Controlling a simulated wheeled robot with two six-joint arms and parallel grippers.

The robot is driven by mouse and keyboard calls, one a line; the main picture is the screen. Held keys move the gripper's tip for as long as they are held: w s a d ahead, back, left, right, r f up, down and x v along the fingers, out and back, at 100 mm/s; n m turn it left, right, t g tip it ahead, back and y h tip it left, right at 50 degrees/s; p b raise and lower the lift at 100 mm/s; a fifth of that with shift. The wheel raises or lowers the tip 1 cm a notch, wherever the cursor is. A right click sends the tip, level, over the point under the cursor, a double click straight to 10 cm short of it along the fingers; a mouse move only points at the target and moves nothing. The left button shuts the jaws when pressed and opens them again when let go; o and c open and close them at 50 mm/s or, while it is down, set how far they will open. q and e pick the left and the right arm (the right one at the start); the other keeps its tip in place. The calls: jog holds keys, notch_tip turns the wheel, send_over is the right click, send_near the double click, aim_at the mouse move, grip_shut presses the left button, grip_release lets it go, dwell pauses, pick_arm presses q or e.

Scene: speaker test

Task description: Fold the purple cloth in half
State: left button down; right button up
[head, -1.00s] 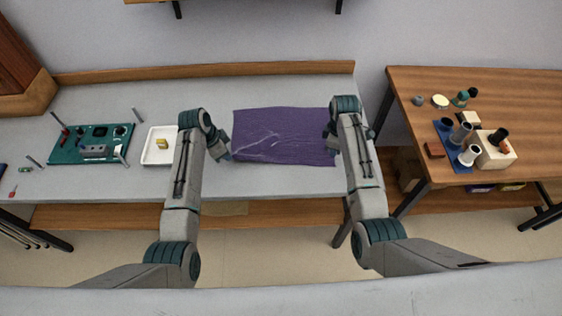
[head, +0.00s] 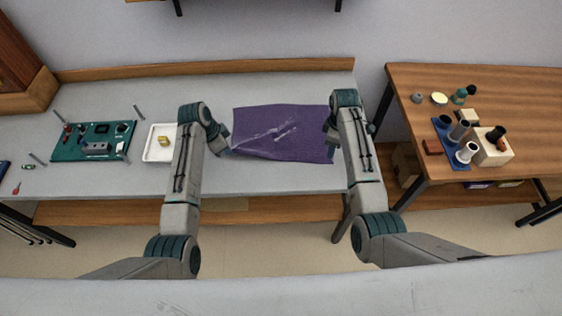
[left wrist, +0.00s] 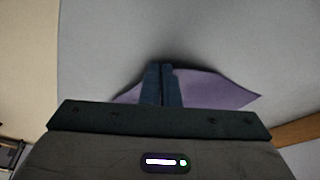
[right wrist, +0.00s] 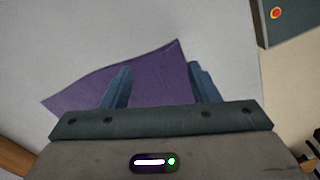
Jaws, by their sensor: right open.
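The purple cloth (head: 285,143) lies on the grey table between my arms, with creases running from its left front side toward its middle. My left gripper (head: 229,151) is at the cloth's left front edge. In the left wrist view its fingers (left wrist: 162,84) are together, pinched on the cloth (left wrist: 215,90), which spreads out on both sides. My right gripper is at the cloth's right edge, partly hidden by its arm in the head view. In the right wrist view its fingers (right wrist: 160,88) are apart, with the cloth (right wrist: 155,72) showing between and below them.
A white tray (head: 152,154) with a yellow block stands left of my left arm. Further left is a green circuit board (head: 75,151) with posts around it. A separate wooden table (head: 480,85) with cylinders and blocks stands to the right, across a gap.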

aim_at(334, 162)
jog(key=c, duration=0.3)
jog(key=shift+d+f, duration=0.1)
jog(key=shift+d, duration=0.1)
jog(key=d+y, duration=0.1)
jog(key=s+d+t+y, duration=0.1)
jog(key=s+d+y, duration=0.1)
jog(key=d, duration=0.1)
jog(key=shift+s+f+m+t, duration=0.1)
jog(key=shift+f+m+t, duration=0.2)
jog(key=shift+t, duration=0.1)
jog(key=s+d+r+y, duration=0.1)
jog(key=s+d+r+t+y, duration=0.1)
jog(key=r+y, duration=0.1)
jog(key=shift+s+t, duration=0.3)
jog(key=shift+y, duration=0.5)
jog(key=shift+a+x, duration=0.25)
jog(key=shift+x, duration=4.3)
jog(key=shift+w+r, duration=0.1)
jog(key=shift+r, duration=0.05)
grip_shut()
